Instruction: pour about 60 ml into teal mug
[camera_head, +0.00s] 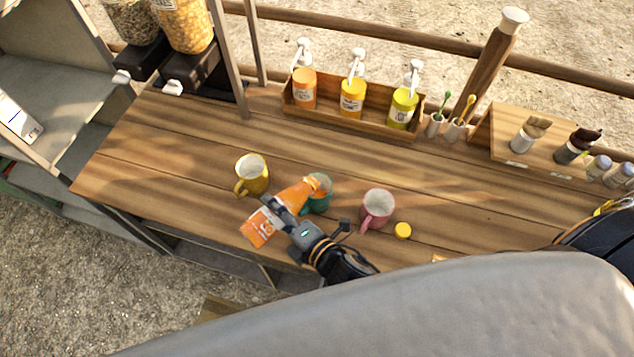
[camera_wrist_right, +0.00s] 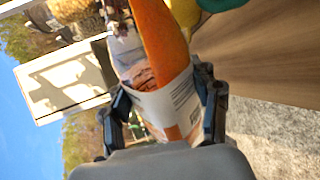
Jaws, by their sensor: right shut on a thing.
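My right gripper (camera_head: 283,217) is shut on an orange bottle (camera_head: 259,228) with a white-and-orange label. The bottle is tipped far over, its neck end up and right in the head view, at the mouth of the teal mug (camera_head: 318,205). The bottle end covers part of the mug, and I cannot tell how much liquid is in it. The right wrist view shows the bottle (camera_wrist_right: 165,60) between both fingers (camera_wrist_right: 165,115), with a bit of the teal mug (camera_wrist_right: 222,4) at the top. My left gripper is not in view.
A yellow mug (camera_head: 251,176) stands left of the teal mug, a pink mug (camera_head: 377,209) right. A yellow cap (camera_head: 402,231) lies beside the pink mug. A wooden tray (camera_head: 350,124) with pump bottles stands behind. The tabletop (camera_head: 170,160) is clear at left.

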